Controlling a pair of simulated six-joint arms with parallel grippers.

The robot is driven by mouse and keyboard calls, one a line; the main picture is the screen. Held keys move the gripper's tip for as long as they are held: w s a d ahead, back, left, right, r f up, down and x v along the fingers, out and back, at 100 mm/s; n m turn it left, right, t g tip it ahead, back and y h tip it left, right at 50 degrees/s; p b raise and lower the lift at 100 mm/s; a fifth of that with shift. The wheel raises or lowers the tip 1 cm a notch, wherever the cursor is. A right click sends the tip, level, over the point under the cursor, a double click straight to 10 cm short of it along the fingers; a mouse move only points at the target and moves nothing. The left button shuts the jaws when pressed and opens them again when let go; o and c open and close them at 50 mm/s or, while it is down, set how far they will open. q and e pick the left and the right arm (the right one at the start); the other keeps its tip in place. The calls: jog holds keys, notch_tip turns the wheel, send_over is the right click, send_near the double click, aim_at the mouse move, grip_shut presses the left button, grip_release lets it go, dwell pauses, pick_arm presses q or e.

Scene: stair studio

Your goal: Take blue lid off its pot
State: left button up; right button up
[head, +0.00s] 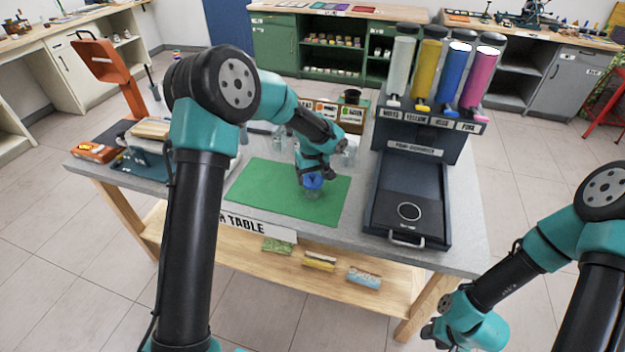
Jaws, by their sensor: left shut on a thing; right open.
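A clear pot (311,192) stands on the green mat (262,188) on the table. The blue lid (313,181) is at the top of the pot; I cannot tell whether it is seated or slightly raised. My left gripper (313,174) comes down from above and is shut on the blue lid. The gripper partly hides the lid. My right gripper (432,335) is open and empty, low at the lower right, off the table's front right corner.
A dark dispenser with white, yellow, blue and pink tubes (453,75) stands at the table's right, with a black tray (408,196) before it. Clear jars (345,150) stand behind the mat. An orange stand (105,65) is at the left. The mat's left part is bare.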

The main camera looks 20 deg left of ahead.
aim_at(312, 174)
pick_arm(q)
jog(key=shift+r, duration=0.15)
jog(key=shift+r, duration=1.45)
jog(key=shift+s+d+r, duration=0.1)
jog(key=shift+s+r, duration=0.05)
jog(key=shift+r, duration=0.1)
jog(key=s+d, duration=0.2)
jog(key=s, duration=0.5)
jog(key=s+d+r, duration=0.1)
jog(key=s+d, duration=0.2)
jog(key=s, duration=0.5)
jog(key=shift+r, duration=0.15)
jog(key=shift+w, duration=0.1)
